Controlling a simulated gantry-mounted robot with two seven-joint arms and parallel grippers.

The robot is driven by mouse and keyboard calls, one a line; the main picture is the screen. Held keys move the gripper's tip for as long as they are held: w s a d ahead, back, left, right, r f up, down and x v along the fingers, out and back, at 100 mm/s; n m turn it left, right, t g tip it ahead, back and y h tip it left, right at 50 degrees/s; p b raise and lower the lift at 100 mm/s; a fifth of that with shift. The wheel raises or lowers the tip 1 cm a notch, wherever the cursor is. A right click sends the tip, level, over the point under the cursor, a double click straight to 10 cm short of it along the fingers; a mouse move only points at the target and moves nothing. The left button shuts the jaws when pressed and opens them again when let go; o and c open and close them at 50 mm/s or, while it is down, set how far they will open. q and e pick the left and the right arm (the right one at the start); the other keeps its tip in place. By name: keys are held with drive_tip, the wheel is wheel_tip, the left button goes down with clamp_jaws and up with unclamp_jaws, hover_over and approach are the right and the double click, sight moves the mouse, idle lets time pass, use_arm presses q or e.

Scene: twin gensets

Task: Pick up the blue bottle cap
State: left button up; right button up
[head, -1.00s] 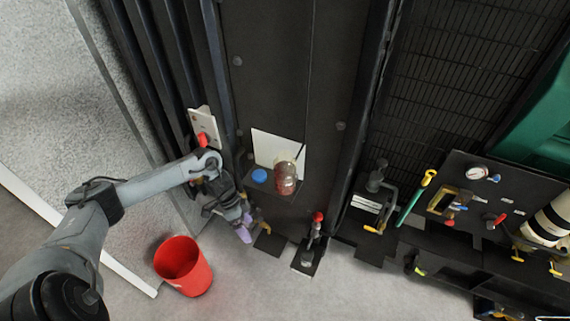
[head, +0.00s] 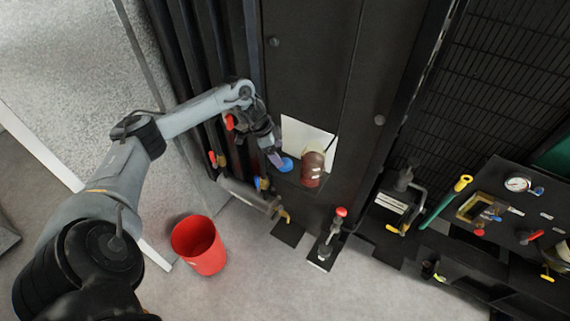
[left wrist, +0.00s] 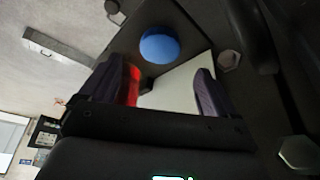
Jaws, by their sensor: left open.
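The blue bottle cap (head: 286,165) lies on a dark ledge in the head view, beside a jar with reddish-brown contents (head: 313,170). My left gripper (head: 277,160) is open, with its purple fingertips right at the cap in the head view. In the left wrist view the round blue cap (left wrist: 159,45) shows ahead of the two fingers (left wrist: 168,92), with nothing between them gripped. Part of the jar shows red beside one finger. My right gripper is not in view.
A white sheet (head: 305,136) stands behind the jar. A red bucket (head: 200,245) is on the floor below left. A red-knobbed valve (head: 338,222) stands right of the ledge. A gauge panel (head: 518,185) is at the far right. Open floor lies in front.

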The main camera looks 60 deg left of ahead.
sight(283, 160)
use_arm(q)
drive_tip(key=shift+w+f, duration=0.1)
drive_tip(key=shift+f, duration=0.35)
drive_tip(key=shift+p+x, duration=0.7)
drive_tip(key=shift+x, duration=1.6)
drive_tip(key=c, duration=1.1)
